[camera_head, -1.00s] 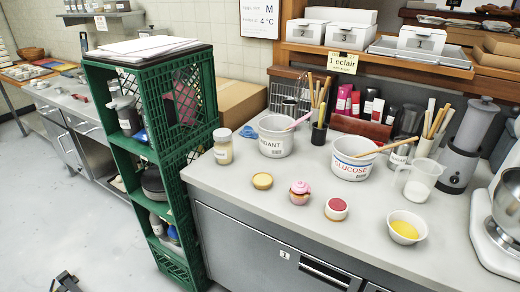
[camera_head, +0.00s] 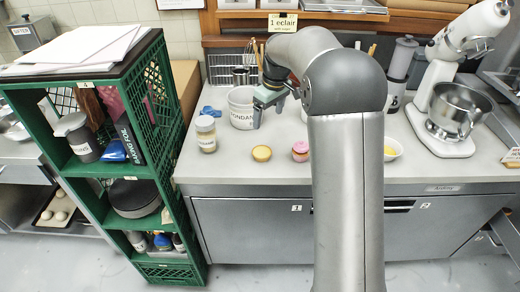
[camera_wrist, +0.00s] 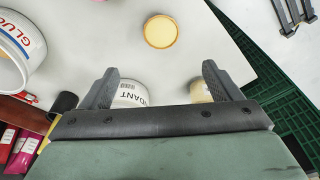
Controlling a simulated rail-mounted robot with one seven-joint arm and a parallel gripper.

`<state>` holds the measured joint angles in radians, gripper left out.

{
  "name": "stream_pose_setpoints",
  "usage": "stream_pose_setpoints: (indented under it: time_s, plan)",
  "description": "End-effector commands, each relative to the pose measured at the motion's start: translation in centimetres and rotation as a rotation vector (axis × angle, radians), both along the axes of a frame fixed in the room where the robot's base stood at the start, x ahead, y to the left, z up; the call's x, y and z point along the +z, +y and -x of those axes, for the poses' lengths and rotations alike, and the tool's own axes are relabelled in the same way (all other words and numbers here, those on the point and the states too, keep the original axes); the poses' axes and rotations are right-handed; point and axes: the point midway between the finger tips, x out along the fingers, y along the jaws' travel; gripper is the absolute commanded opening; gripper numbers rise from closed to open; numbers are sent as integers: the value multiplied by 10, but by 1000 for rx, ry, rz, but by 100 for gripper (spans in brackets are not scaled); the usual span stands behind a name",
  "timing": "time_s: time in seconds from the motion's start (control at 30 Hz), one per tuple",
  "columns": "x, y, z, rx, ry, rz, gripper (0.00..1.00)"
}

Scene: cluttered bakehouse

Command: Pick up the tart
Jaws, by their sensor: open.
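The tart (camera_head: 262,153), small and round with a pale yellow top, sits on the grey counter left of a pink cupcake (camera_head: 300,151). In the wrist view the tart (camera_wrist: 160,31) lies on the bare counter beyond the fingertips, roughly centred between them. My gripper (camera_head: 262,112) hangs above the counter near the fondant tub (camera_head: 241,112), apart from the tart. In the wrist view my gripper (camera_wrist: 158,72) has its two fingers spread with nothing between them.
A lidded jar (camera_head: 206,138) stands left of the tart. A green crate shelf (camera_head: 158,90) rises at the left. The glucose tub (camera_wrist: 17,50) shows at the wrist view's left. A mixer (camera_head: 450,125) stands at right. The counter front by the tart is clear.

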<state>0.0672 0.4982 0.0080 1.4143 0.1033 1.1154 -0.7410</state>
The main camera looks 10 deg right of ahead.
Motion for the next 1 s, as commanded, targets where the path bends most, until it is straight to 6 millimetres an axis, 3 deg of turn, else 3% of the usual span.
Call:
stream_pose_setpoints:
  time_s: [0.43,0.77,1.0]
  plan:
    - [-91,9,-9,1,6,1,84]
    - [-118,12,-12,-1,4,0,84]
    - [-153,15,-16,0,4,-1,84]
